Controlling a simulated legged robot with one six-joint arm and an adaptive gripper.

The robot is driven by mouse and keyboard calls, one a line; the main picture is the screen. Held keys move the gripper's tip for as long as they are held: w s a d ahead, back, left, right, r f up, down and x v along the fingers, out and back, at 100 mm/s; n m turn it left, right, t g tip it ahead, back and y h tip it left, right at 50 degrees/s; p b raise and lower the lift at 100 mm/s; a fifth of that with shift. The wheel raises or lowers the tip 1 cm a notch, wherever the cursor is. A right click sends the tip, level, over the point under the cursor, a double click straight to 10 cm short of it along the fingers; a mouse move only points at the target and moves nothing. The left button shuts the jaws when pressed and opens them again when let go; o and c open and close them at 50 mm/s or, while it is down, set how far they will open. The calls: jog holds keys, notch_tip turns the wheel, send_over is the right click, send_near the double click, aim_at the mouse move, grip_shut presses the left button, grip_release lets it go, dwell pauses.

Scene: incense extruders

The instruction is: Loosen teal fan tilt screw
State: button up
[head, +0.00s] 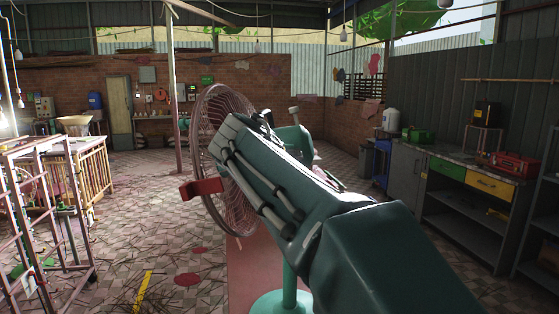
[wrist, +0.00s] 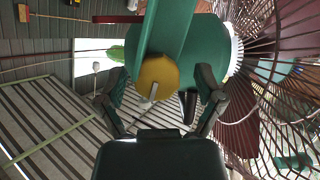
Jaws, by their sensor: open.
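The teal fan (head: 226,125) stands ahead, its round cage facing left. Its teal motor housing (head: 296,141) is partly behind my arm, and its round base (head: 281,303) is on the floor. In the wrist view, a round yellow knob (wrist: 157,77), which looks like the tilt screw, sits on the teal neck (wrist: 170,28). A pale metal piece shows at its front. My gripper (wrist: 160,78) is open, its fingers left and right of the knob with gaps on both sides. Contact is not visible. In the head view my arm hides the knob and neck.
The fan cage (wrist: 285,65) is close to the gripper's right in the wrist view. A metal rack (head: 45,205) stands at left. A workbench with drawers (head: 470,172) and a red toolbox (head: 515,166) line the right wall. The tiled floor between is mostly open.

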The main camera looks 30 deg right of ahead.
jog(key=c, duration=1.1)
jog(key=shift+c, duration=0.2)
jog(key=n+g+h, duration=0.1)
jog(key=n+h, duration=0.1)
jog(key=n, duration=0.1)
jog(key=shift+f, duration=0.1)
jog(key=n+h, duration=0.2)
jog(key=n, duration=0.2)
jog(key=shift+f, duration=0.1)
jog(key=n+h, duration=0.1)
jog(key=n, duration=0.3)
jog(key=shift+f+h, duration=0.1)
jog(key=shift+h, duration=0.3)
jog(key=n, duration=0.2)
jog(key=n+t+h, duration=0.1)
jog(key=n, duration=0.2)
jog(key=shift+t, duration=0.3)
jog(key=shift+f, duration=0.1)
